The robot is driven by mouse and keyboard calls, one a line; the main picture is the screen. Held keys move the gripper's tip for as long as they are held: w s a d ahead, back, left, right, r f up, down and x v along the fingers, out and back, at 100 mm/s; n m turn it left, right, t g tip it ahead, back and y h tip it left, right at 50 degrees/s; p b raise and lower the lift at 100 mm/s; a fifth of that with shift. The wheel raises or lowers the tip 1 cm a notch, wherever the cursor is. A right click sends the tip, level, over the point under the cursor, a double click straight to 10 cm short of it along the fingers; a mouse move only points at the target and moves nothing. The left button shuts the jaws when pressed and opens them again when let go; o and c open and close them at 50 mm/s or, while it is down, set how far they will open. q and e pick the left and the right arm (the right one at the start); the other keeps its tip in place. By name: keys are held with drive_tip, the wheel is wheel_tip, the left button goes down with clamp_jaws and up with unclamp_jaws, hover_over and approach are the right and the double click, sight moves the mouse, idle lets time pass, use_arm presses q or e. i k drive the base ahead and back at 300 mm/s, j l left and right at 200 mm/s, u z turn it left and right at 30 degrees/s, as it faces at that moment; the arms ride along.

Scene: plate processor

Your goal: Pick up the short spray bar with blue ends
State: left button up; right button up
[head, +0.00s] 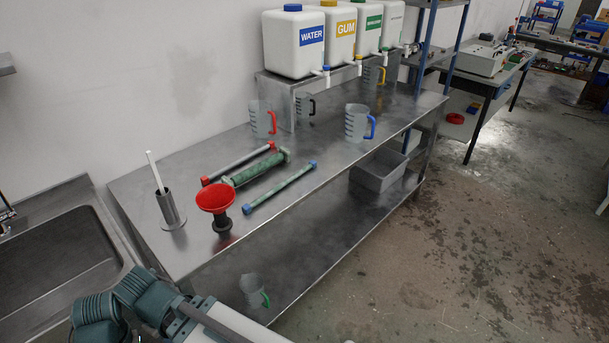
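The short spray bar with blue ends (280,187) lies on the steel table, slanting from lower left to upper right near the front edge. Its tube is dark green, with a blue cap at each end. Behind it lie a thicker green bar (256,168) and a grey spray bar with red ends (238,163), roughly parallel to it. Teal and grey parts of my own body show at the lower left, away from the bars. I see no gripper fingers of either arm.
A red funnel (215,197) stands just left of the bar's near end. A steel cylinder (171,209) holding a white stick, measuring jugs (356,123) and labelled canisters (293,45) share the steel table (330,170). A sink (60,260) is at left.

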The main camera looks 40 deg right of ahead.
sight(246, 208)
drive_tip(key=i+l+z, duration=0.1)
drive_tip(key=l, duration=0.3)
drive_tip(key=i+l+z, duration=0.1)
drive_tip(key=l, duration=0.3)
drive_tip(key=i+l+z, duration=0.1)
drive_tip(key=l, duration=0.3)
drive_tip(key=i+l+z, duration=0.15)
drive_tip(key=l, duration=0.25)
drive_tip(key=i+l+z, duration=0.1)
drive_tip(key=l, duration=0.3)
drive_tip(key=i, duration=0.1)
